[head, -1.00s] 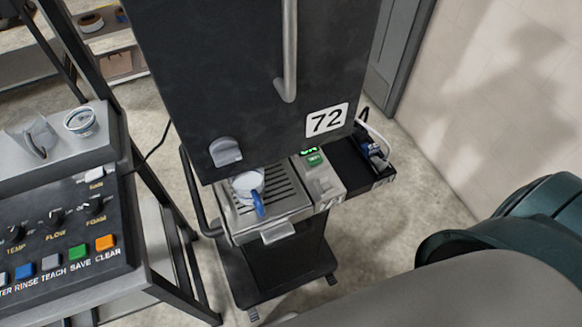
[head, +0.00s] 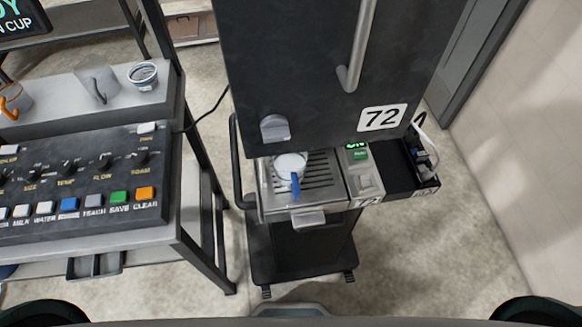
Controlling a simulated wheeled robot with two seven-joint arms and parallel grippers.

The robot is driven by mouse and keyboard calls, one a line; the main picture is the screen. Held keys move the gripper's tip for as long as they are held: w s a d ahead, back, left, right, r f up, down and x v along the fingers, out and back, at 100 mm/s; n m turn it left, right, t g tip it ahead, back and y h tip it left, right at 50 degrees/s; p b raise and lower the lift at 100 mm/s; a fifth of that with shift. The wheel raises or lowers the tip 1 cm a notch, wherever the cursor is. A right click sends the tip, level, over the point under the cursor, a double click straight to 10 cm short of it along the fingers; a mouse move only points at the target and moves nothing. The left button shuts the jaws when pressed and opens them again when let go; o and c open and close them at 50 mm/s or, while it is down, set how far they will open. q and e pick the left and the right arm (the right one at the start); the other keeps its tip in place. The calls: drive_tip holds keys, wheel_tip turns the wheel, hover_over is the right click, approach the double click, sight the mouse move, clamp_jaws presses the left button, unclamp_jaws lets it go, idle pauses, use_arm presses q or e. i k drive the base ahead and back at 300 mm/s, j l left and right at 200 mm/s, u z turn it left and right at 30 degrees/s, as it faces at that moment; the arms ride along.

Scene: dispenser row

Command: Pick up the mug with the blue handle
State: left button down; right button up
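The mug with the blue handle (head: 290,165) stands on the slotted drip tray (head: 322,190) of the dark dispenser marked 72. The mug is white, and its blue handle (head: 296,186) points towards me. It stands just below and in front of the dispenser's grey knob. Neither of my grippers shows in the head view; only dark rounded parts of my own body show at the bottom corners. Nothing is touching the mug.
The dispenser (head: 310,70) rises behind the mug, with a grey vertical handle. A black side tray (head: 385,170) with small items is on its right. At left, a control panel (head: 80,185) has a shelf holding several cups. Floor is clear at right.

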sight(292, 174)
drive_tip(key=j+z, duration=0.15)
drive_tip(key=j, duration=0.25)
drive_tip(key=k+j+z, duration=0.15)
drive_tip(key=j, duration=0.25)
drive_tip(key=j+z, duration=0.15)
drive_tip(key=j, duration=0.25)
drive_tip(key=k+j+z, duration=0.2)
drive_tip(key=j, duration=0.15)
drive_tip(key=j+z, duration=0.15)
drive_tip(key=j, duration=0.2)
drive_tip(key=k+j+z, duration=0.15)
drive_tip(key=j, duration=0.2)
drive_tip(key=k, duration=0.05)
